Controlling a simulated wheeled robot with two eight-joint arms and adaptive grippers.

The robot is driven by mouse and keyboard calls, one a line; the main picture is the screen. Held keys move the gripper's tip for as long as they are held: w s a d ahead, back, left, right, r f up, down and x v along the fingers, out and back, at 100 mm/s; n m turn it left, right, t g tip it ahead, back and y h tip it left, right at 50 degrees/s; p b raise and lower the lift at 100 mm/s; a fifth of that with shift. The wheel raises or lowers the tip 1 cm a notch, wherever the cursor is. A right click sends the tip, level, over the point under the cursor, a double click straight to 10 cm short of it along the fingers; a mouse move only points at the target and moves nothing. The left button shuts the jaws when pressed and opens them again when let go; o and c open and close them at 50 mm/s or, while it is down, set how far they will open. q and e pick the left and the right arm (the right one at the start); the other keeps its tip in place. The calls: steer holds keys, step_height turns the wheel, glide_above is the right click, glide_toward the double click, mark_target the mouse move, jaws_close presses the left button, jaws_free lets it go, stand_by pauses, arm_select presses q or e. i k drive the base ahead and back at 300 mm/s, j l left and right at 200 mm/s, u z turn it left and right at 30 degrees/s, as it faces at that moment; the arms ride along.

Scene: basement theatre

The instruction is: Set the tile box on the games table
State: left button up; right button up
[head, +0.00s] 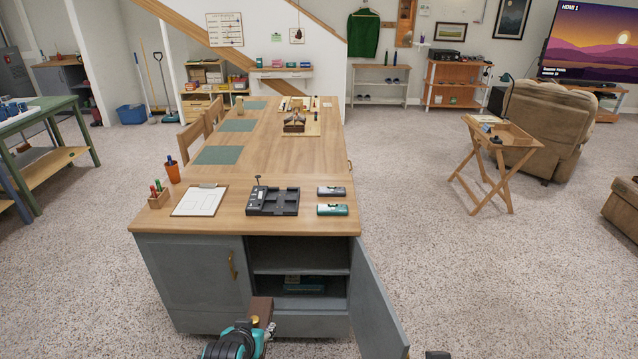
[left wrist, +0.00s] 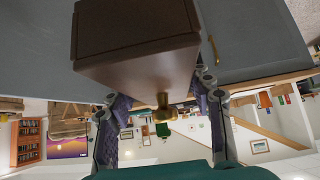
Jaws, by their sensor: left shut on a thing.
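The tile box appears to be the dark brown wooden box (head: 262,309) with a brass knob. My left gripper (head: 262,326) is shut on it, in front of the cabinet and below the tabletop. In the left wrist view the box (left wrist: 137,60) sits between the two fingers (left wrist: 162,105), its knob towards the camera. The long wood-topped table (head: 262,172), with grey cabinets below, seems to be the games table. A small dark piece at the bottom edge may be part of my right gripper (head: 437,355); its jaws cannot be made out.
The cabinet door (head: 375,295) stands open to the right of the shelves. A clipboard (head: 200,201), a black device (head: 272,201) and two small cases (head: 332,209) lie near the table's front edge. Bare wood lies behind them. A folding tray table (head: 505,143) stands right.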

mark_target(298, 154)
steer(key=i+l+z, duration=0.2)
steer(key=l+z, duration=0.15)
steer(key=i+l+z, duration=0.5)
steer(key=z, duration=0.2)
steer(key=i+l+z, duration=0.3)
steer(key=i, duration=0.15)
steer(key=i+l+z, duration=0.1)
steer(key=i+z, duration=0.25)
steer(key=i+u, duration=0.75)
steer(key=i+l+u, duration=0.35)
steer(key=i, duration=0.15)
steer(key=i+j+u, duration=0.2)
steer(key=i+u, duration=0.15)
steer(key=i, duration=0.2)
steer(key=i+u, duration=0.35)
steer(key=i, duration=0.2)
steer(key=i+l+u, duration=0.1)
steer(key=i+u, duration=0.2)
steer(key=i, duration=0.25)
steer(key=i+u, duration=0.6)
steer(key=u, duration=0.15)
steer(key=i+u, duration=0.4)
steer(key=i+l+u, duration=0.2)
steer(key=u, duration=0.2)
